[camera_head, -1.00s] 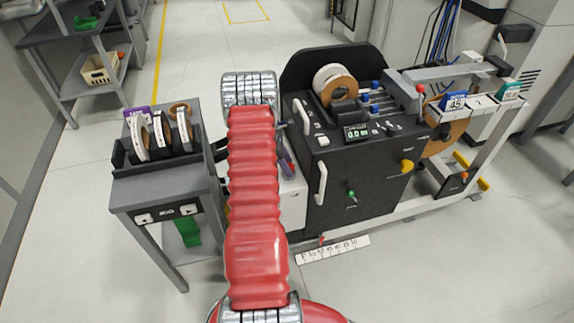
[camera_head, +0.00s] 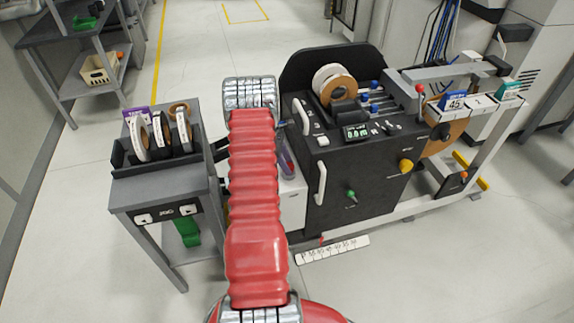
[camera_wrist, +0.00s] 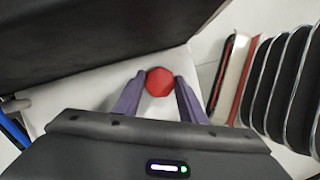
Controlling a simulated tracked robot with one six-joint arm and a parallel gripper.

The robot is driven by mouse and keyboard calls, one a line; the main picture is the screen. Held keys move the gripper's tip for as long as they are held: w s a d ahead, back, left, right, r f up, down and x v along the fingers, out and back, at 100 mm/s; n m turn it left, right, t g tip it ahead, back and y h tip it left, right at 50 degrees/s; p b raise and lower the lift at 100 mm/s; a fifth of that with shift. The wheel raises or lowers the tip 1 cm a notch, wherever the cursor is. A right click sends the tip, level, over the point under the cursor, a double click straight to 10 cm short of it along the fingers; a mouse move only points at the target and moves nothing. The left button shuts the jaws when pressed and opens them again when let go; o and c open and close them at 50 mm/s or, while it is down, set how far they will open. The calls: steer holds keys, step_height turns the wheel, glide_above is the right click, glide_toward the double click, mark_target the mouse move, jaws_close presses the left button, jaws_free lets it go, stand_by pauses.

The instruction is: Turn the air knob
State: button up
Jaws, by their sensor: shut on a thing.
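The red air knob (camera_wrist: 160,82) shows in the wrist view as a faceted red disc in front of a pale panel. My gripper (camera_wrist: 160,86) has its two purple fingers on either side of the knob and is shut on it. In the head view my red-sleeved arm covers the knob and most of the gripper. Only a bit of purple shows beside the sleeve, in front of the white panel (camera_head: 292,205) at the left end of the black edge banding machine (camera_head: 345,185).
A grey stand (camera_head: 160,190) with tape rolls (camera_head: 160,132) is close on the left of my arm. The machine has a white handle (camera_head: 320,184), a green knob (camera_head: 351,196) and a yellow knob (camera_head: 406,166). The floor in front is clear apart from a scale strip (camera_head: 333,250).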

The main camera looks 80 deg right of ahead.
steer(key=o, duration=1)
steer(key=v, duration=1.3)
steer(key=shift+w+r, duration=0.1)
steer(key=shift+r, duration=0.3)
steer(key=shift+m, duration=0.3)
